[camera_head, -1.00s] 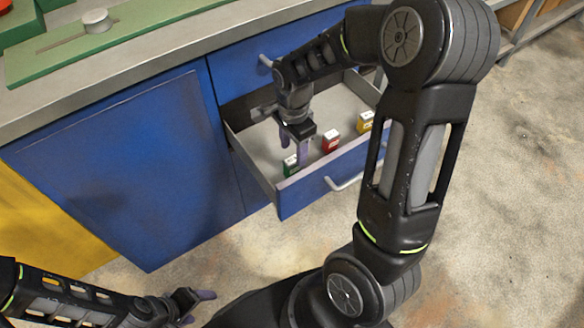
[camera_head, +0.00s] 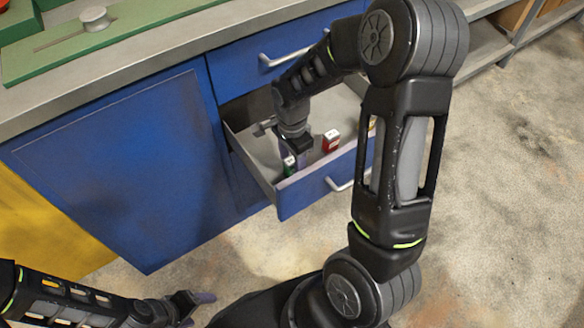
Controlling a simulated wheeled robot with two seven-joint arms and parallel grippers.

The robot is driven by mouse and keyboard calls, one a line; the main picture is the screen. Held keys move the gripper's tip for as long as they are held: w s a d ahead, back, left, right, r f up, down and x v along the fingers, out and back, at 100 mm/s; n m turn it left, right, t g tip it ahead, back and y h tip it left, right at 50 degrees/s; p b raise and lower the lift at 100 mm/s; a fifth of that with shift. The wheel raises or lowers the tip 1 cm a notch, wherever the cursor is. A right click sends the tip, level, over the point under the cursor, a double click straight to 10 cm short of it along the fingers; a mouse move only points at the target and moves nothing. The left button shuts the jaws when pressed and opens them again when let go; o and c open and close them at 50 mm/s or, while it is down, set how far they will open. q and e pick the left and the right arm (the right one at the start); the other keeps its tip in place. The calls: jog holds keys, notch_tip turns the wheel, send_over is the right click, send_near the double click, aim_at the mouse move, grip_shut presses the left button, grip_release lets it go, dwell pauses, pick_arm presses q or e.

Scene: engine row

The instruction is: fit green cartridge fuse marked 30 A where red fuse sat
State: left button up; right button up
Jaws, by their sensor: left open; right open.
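A green fuse (camera_head: 288,166) stands in the open drawer (camera_head: 288,197) near its front left corner, partly hidden by my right gripper. A red fuse (camera_head: 331,141) stands to its right in the same drawer. My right gripper (camera_head: 297,160) reaches down into the drawer at the green fuse. It is open, with its fingers beside the fuse; whether they touch it I cannot tell. The 30 A marking is too small to read. My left gripper (camera_head: 198,305) is open and empty, low over the floor at the bottom left.
A yellow fuse (camera_head: 371,123) in the drawer is mostly hidden behind my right arm. The blue cabinet (camera_head: 120,165) carries a grey worktop (camera_head: 150,62) with a green plate (camera_head: 120,36) on it. Concrete floor lies clear at the right.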

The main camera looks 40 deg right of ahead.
jog(key=shift+c, duration=0.2)
grip_shut()
dwell(0.3)
